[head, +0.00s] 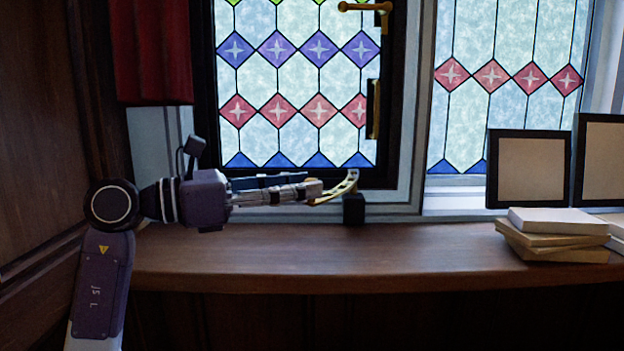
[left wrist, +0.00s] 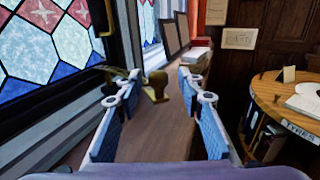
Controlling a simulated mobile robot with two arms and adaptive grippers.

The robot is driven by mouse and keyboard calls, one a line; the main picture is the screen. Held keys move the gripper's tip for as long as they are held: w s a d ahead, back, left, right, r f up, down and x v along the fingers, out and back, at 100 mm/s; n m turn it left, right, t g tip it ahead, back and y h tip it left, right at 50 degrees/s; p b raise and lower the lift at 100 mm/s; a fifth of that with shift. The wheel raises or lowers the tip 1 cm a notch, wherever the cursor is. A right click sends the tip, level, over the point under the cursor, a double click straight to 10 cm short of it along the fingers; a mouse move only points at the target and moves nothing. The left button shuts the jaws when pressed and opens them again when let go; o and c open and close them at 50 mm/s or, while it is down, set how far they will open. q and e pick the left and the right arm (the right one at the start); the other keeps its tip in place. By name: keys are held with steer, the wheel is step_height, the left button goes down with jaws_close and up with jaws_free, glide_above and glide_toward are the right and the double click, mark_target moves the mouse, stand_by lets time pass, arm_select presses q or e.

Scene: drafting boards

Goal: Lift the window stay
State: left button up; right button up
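The window stay (head: 347,184) is a curved brass bar at the foot of the dark window frame, above a small black block (head: 353,208). Its rounded brass end also shows in the left wrist view (left wrist: 157,84). My left gripper (head: 312,188) reaches in level from the left, its tips at the stay's left end. In the left wrist view the two fingers stand apart, with the stay's end between or just beyond the tips. I cannot tell if either finger touches it. My right gripper is in neither view.
The wooden sill (head: 330,255) is clear below the gripper. Stacked books (head: 550,240) and dark picture frames (head: 528,168) stand on its right. A brass window handle (head: 365,9) is above. A red curtain (head: 150,50) hangs at left. A round table (left wrist: 285,100) shows in the wrist view.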

arm_select(q)
steer(key=shift+w+d, duration=0.35)
steer(key=shift+d, duration=0.3)
steer(key=shift+w+d, duration=0.25)
steer(key=shift+d+f, duration=0.1)
steer(key=shift+d, duration=0.1)
steer(key=c, duration=0.7)
jaws_close()
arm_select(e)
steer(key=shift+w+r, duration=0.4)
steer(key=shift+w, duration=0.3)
